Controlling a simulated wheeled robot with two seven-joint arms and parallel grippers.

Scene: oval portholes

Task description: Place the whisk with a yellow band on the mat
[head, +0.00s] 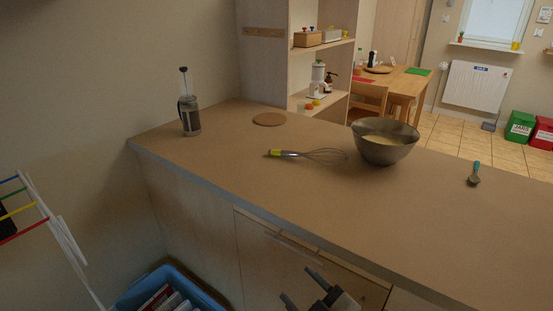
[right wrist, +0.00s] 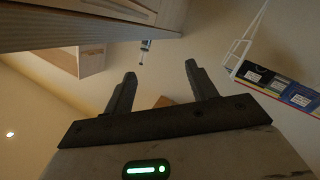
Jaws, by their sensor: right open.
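The whisk (head: 300,154) lies flat on the counter, with a yellow band at the end of its grey handle on the left and its wire loops to the right. The round brown mat (head: 269,118) lies bare on the counter behind the whisk, near the shelf unit. My right gripper (head: 302,287) is in front of the counter, low at the bottom of the head view, apart from the whisk. Its two fingers are spread and empty, as the right wrist view (right wrist: 160,75) also shows. My left gripper is not in view.
A metal bowl (head: 384,151) with pale contents stands right of the whisk's wires. A French press (head: 189,117) stands at the counter's left end. A teal-handled utensil (head: 474,174) lies on the right. A blue crate (head: 208,293) is on the floor. The counter's front is clear.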

